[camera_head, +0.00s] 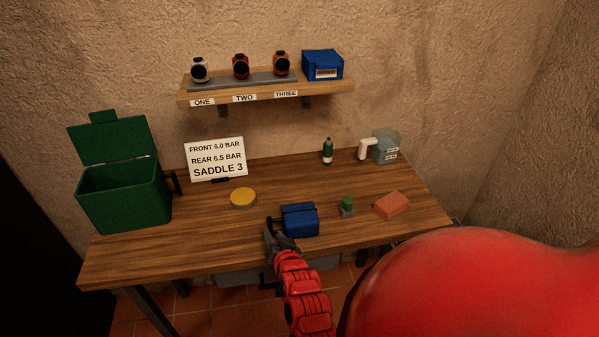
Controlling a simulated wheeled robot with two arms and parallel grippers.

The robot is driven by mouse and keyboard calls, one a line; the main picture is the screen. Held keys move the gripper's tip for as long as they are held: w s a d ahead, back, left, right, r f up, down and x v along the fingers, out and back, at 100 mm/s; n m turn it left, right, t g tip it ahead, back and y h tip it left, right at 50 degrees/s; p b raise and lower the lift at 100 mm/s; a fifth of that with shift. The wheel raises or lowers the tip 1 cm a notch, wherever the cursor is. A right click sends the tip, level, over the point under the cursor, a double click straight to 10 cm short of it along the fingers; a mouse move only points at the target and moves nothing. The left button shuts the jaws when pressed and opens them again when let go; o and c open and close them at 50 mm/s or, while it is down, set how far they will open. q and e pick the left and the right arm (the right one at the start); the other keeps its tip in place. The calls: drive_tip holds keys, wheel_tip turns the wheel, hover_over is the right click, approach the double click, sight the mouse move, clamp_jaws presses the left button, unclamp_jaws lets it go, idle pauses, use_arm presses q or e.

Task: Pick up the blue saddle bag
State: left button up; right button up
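The blue saddle bag (301,220) lies on the wooden table near its front edge, around the middle. My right gripper (279,239), on a red arm, is at the bag's front left corner. It looks close to or touching the bag. The bag and the dark fingers overlap in the picture, so I cannot tell whether the fingers are open or closed on any part of it. A dark piece sticks out at the bag's left side. My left gripper is not in view.
On the table (150,254) are an open green bin (122,200), a sign (215,160), a yellow-topped tin (243,198), a small green-capped jar (347,207), a reddish block (391,205), a dark bottle (327,152) and a jug (384,150). A shelf (340,87) hangs above.

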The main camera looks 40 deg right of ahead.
sight(272, 228)
drive_tip(key=shift+w+d, duration=0.25)
drive_tip(key=shift+w, duration=0.25)
drive_tip(key=x, duration=0.4)
drive_tip(key=shift+w+b, duration=0.1)
drive_tip(key=shift+b, duration=0.3)
drive_tip(key=shift+r, duration=0.1)
clamp_jaws()
